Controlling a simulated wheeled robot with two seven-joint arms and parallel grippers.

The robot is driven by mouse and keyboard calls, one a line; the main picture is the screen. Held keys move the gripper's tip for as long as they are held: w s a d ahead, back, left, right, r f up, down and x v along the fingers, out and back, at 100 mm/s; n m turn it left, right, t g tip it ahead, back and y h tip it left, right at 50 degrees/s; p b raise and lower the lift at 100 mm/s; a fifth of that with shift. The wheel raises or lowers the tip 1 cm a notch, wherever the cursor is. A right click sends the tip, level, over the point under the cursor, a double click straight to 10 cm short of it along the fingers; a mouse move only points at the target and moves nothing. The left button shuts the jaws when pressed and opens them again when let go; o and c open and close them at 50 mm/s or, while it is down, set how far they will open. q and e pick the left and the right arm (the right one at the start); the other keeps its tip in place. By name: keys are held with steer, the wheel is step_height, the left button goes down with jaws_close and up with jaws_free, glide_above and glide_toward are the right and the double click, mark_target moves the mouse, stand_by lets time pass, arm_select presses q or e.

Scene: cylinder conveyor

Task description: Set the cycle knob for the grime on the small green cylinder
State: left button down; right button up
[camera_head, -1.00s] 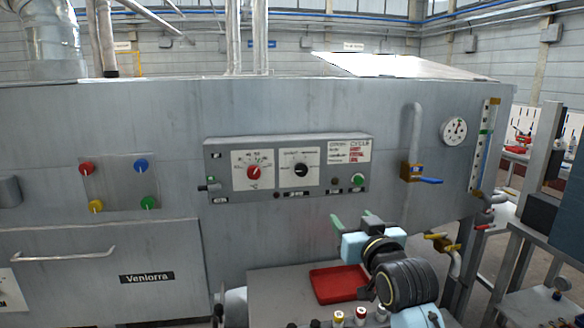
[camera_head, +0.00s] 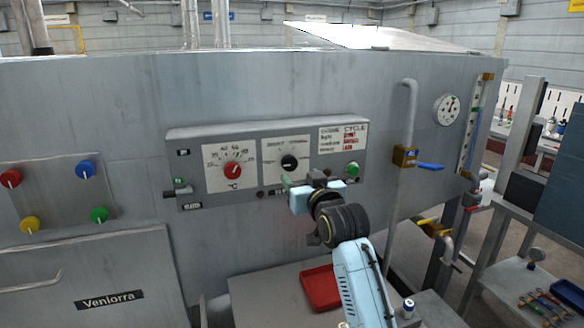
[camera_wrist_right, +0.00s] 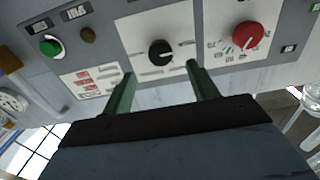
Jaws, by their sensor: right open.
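The black cycle knob (camera_head: 289,162) sits on a white dial plate in the middle of the grey control panel. It also shows in the right wrist view (camera_wrist_right: 160,52). My right gripper (camera_head: 304,181) is open and empty, just below and in front of this knob. In the wrist view its green fingers (camera_wrist_right: 161,75) point up, spread to either side below the knob and apart from it. A grime and cycle chart (camera_head: 343,138) is right of the knob; its words are too small to read surely. No small green cylinder can be made out. My left gripper is out of view.
A red knob (camera_head: 232,171) with a temperature dial is left of the black knob. A green button (camera_head: 352,169) is at the panel's right. A red tray (camera_head: 321,290) lies on the bench below. A pipe with a blue-handled valve (camera_head: 430,166) stands to the right.

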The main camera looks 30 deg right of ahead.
mark_target(290, 165)
steer(key=x, duration=0.7)
steer(key=c, duration=1)
steer(key=shift+r+m+p, duration=0.15)
steer(key=shift+m+p, duration=0.85)
steer(key=shift+p, duration=0.2)
steer(key=m+p, duration=0.4)
steer(key=shift+a, duration=0.1)
steer(key=m+p, duration=0.1)
steer(key=m, duration=0.2)
steer(key=shift+p, duration=0.4)
steer(key=shift+m+p, duration=0.95)
steer(key=shift+m, duration=0.45)
